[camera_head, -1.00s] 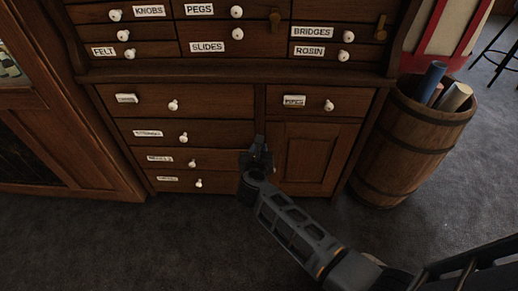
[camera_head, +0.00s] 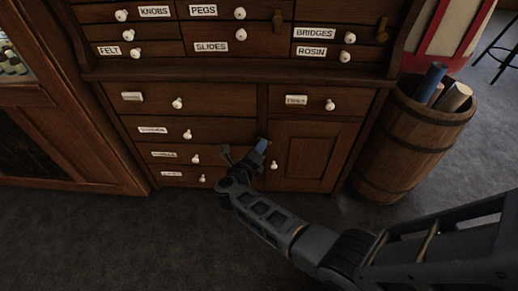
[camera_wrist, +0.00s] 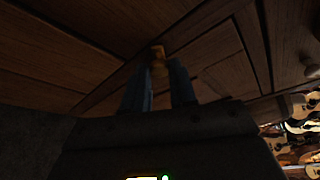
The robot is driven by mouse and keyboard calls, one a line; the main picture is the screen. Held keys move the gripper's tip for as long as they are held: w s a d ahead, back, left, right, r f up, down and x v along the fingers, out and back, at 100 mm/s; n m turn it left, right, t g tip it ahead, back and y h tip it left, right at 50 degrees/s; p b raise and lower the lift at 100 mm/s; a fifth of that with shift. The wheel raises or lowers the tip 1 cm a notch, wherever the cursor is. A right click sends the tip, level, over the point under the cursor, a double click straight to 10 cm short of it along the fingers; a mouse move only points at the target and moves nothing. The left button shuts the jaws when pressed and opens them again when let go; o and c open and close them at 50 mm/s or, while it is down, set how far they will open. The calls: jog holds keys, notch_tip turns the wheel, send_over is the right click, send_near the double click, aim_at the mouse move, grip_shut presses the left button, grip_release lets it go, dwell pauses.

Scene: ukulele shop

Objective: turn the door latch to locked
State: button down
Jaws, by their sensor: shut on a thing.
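The door latch (camera_wrist: 157,54) is a small brass-coloured piece at the edge of the wooden cabinet door, seen in the wrist view. My gripper (camera_wrist: 158,72) has its two blue-grey fingers closed on it, one on each side. In the head view my gripper (camera_head: 262,147) is at the left edge of the small panelled cabinet door (camera_head: 304,157), below the right-hand drawer. The gripper is tilted, its tip toward the upper right. It hides the latch there, and I cannot tell the latch's exact angle. The door looks closed.
Drawers with white knobs (camera_head: 187,134) lie left of the door. Labelled drawers (camera_head: 211,48) are above. A wooden barrel (camera_head: 405,145) with rolled tubes stands close on the right. A glass-fronted case (camera_head: 50,140) is at the left. Grey carpet (camera_head: 130,235) is clear in front.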

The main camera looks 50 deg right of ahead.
jog(key=shift+f+n+h+b, duration=0.2)
jog(key=shift+n+h+b, duration=0.45)
jog(key=shift+n, duration=0.7)
jog(key=shift+f+n+h+b, duration=0.15)
jog(key=shift+n+h+b, duration=0.5)
jog(key=shift+n, duration=0.7)
jog(key=c, duration=0.9)
grip_release()
jog(key=shift+a, duration=0.1)
jog(key=p+v, duration=0.1)
jog(key=v, duration=0.6)
jog(key=shift+a, duration=0.35)
